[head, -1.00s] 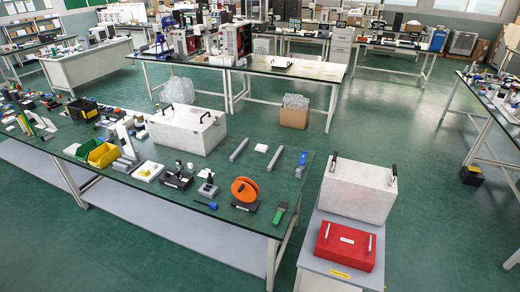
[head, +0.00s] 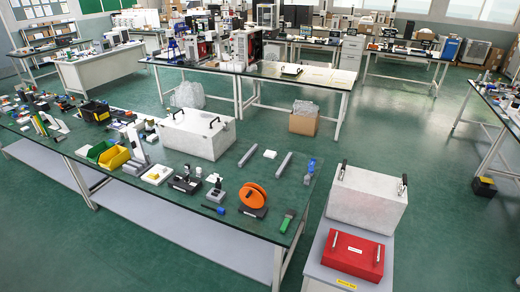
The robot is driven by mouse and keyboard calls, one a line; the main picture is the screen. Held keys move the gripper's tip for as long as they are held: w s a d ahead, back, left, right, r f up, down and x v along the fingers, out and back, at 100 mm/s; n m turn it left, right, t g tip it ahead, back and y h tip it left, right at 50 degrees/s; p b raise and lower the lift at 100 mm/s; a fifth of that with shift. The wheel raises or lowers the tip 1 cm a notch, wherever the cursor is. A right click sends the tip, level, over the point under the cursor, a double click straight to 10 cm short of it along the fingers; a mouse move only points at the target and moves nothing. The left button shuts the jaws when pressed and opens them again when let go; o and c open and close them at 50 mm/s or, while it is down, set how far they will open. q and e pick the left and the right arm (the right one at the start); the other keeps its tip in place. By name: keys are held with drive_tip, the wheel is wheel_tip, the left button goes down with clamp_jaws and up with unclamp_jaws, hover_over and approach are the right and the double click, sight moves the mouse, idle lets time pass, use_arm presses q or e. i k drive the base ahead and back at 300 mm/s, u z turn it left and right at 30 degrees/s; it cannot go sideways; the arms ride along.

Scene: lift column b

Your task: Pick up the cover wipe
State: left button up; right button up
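No item is clearly marked as the cover wipe. A small flat white piece (head: 270,154), which may be it, lies on the green-topped bench (head: 232,180), between two grey bars. It is too small to identify for certain. A large pale box-shaped cover (head: 197,134) with two dark handles stands on the same bench to its left. A similar pale box (head: 366,200) with two handles stands on a grey stand at the right. Neither of my grippers is in view.
A red case (head: 352,254) sits on the grey stand (head: 313,270). An orange spool (head: 252,195), a yellow bin (head: 114,158) and small instruments occupy the bench. A gap separates bench and stand.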

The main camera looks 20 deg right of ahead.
sight(271, 154)
drive_tip(key=z, duration=3.2)
drive_tip(key=i, duration=3.35)
drive_tip(key=u, duration=1.75)
drive_tip(key=i, duration=3.35)
